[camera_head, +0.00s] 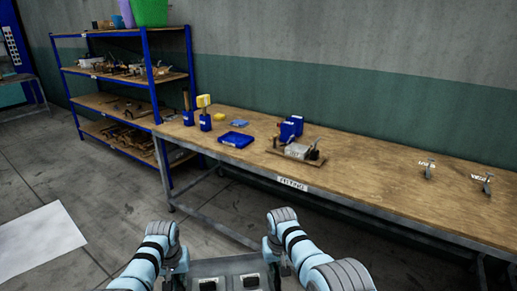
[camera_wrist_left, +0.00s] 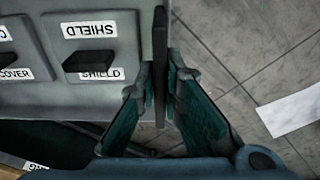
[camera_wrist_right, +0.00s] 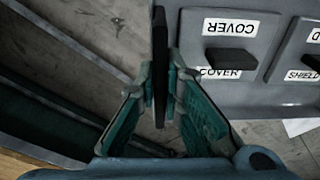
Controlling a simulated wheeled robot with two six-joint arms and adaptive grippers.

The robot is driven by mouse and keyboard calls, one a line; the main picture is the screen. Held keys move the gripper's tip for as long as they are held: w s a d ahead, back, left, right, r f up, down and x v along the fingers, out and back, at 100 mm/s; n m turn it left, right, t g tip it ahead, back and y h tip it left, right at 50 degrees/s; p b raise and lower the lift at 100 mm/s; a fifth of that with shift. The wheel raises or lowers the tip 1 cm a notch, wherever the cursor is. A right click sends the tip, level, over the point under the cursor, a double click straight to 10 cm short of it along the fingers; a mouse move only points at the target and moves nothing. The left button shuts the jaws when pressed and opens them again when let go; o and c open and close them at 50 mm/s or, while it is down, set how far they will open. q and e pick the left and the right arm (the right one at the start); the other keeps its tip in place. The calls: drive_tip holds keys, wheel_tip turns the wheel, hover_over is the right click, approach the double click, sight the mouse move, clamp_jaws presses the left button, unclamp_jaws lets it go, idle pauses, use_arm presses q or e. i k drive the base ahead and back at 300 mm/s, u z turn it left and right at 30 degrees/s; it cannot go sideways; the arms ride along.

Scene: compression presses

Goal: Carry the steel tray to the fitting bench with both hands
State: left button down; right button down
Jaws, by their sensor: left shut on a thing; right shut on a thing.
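The grey steel tray (camera_head: 228,266) shows at the bottom of the head view, in front of the bench and apart from it. In the left wrist view the tray (camera_wrist_left: 95,102) has labels reading SHIELD and COVER by dark blocks (camera_wrist_left: 92,60). It also shows in the right wrist view (camera_wrist_right: 255,98). My left gripper (camera_wrist_left: 160,85) is shut on a dark upright handle (camera_wrist_left: 160,45) at one tray end. My right gripper (camera_wrist_right: 160,85) is shut on the matching handle (camera_wrist_right: 159,45) at the other end. The long wood-topped bench (camera_head: 375,180) bears a white label (camera_head: 292,184), too small to read surely.
Bench top between board and clamps is clear. A blue-post shelf (camera_head: 150,75) stands at left. A white floor patch (camera_head: 38,240) lies left.

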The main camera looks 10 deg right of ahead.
sight(383, 182)
drive_tip(key=z, duration=0.75)
drive_tip(key=i, duration=0.8)
drive_tip(key=z, duration=0.7)
drive_tip(key=i, duration=1.6)
drive_tip(key=u, duration=0.05)
